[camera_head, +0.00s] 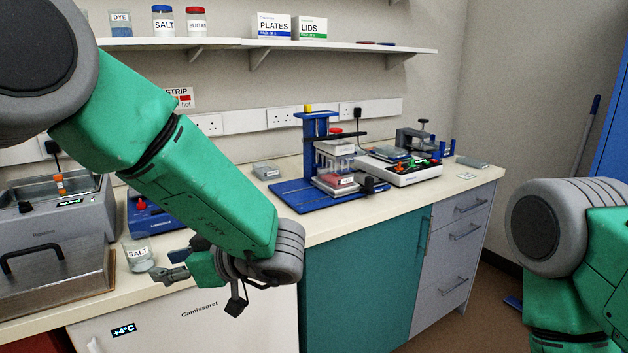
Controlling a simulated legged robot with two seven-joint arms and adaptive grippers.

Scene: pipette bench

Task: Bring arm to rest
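My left arm (190,190) comes in from the upper left and reaches down over the front edge of the bench. My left gripper (168,266) is at its end, pointing left, with its two fingers apart and nothing seen between them. A small clear beaker labelled SALT (138,262) stands on the bench just left of the fingertips; a slight gap seems to separate them. My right arm (565,240) shows at the right edge, over the floor beside the bench. My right gripper is out of the picture.
A water bath (55,225) stands at the left. A blue device (150,218) is partly hidden behind my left arm. A blue-based press stand (290,197) and a white tray device (412,176) stand farther right. A shelf (225,43) holds jars and boxes.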

